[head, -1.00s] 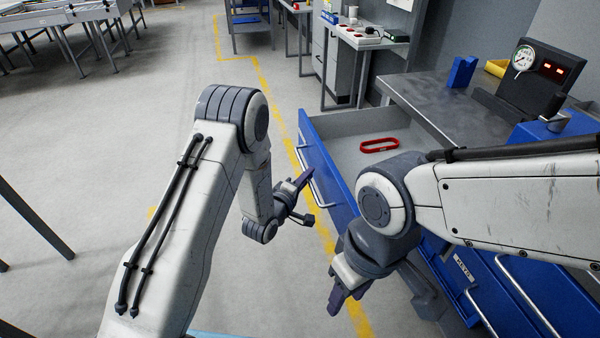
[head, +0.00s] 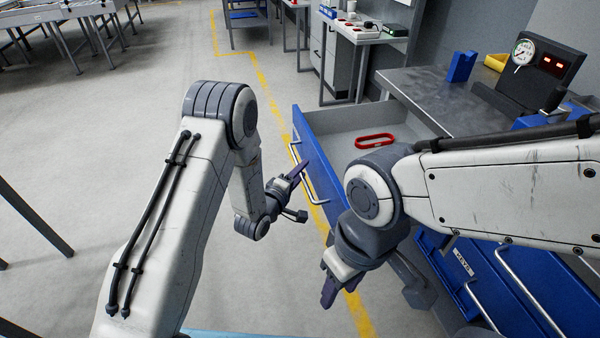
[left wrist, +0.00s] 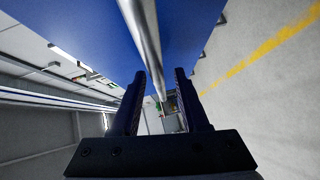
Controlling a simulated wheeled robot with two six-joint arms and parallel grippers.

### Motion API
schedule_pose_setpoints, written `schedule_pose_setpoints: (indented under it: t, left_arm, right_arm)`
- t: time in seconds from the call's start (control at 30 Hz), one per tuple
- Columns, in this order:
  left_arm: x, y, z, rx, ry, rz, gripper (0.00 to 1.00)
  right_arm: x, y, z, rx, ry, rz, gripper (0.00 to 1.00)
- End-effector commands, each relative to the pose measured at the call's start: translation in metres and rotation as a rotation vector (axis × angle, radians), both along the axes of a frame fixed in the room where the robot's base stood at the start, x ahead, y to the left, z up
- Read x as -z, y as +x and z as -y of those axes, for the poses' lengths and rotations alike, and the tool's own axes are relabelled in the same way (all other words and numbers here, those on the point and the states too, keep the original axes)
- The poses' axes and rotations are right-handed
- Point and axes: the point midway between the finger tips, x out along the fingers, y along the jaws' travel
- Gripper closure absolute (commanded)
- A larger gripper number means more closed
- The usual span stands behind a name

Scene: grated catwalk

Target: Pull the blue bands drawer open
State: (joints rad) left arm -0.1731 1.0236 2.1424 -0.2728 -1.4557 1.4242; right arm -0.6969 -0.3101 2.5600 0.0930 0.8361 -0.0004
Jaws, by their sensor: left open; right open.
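A blue-fronted drawer (head: 319,166) of the workbench stands pulled out, its grey inside showing. A red loop-shaped item (head: 375,141) lies in it. No label shows on this drawer's front. Its silver bar handle (head: 320,198) is partly hidden by my left gripper (head: 301,170). In the left wrist view the handle bar (left wrist: 143,35) runs between the fingers of my left gripper (left wrist: 160,92), which are open around it with gaps. My right gripper (head: 328,287) is open and empty, low in front of the bench, apart from the handles.
Lower blue drawers, one labelled KEYS (head: 464,262), are behind my right arm. The bench top (head: 425,88) holds a gauge panel (head: 540,62), a blue holder (head: 460,67) and a yellow tray (head: 497,62). The floor left of the drawer is clear.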

Motion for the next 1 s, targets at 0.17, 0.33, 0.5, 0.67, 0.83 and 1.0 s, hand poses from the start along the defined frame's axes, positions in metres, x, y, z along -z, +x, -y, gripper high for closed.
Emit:
schedule_pose_setpoints:
  t: [0.17, 0.33, 0.5, 0.67, 0.83, 1.0]
  left_arm:
    - [-0.001, -0.009, -0.004, 0.0, 0.001, -0.002, 0.55]
    - [-0.004, -0.036, -0.019, -0.003, 0.001, -0.005, 0.55]
    - [-0.009, -0.066, -0.033, -0.003, 0.001, -0.005, 0.55]
    - [-0.012, -0.085, -0.042, -0.002, 0.001, -0.002, 0.55]
    - [-0.014, -0.093, -0.046, -0.001, 0.0, -0.001, 0.55]
    - [-0.015, -0.094, -0.045, -0.001, 0.0, 0.0, 0.55]
  right_arm:
    - [0.0, 0.0, 0.0, 0.0, 0.0, 0.0, 0.55]
    - [0.0, 0.0, 0.0, 0.0, 0.0, 0.0, 0.55]
    - [0.001, 0.0, 0.0, 0.0, 0.0, 0.0, 0.55]
    - [0.002, 0.0, 0.0, 0.0, 0.0, 0.0, 0.55]
    - [0.002, 0.0, 0.0, 0.0, 0.0, 0.0, 0.55]
    - [0.002, 0.0, 0.0, 0.0, 0.0, 0.0, 0.55]
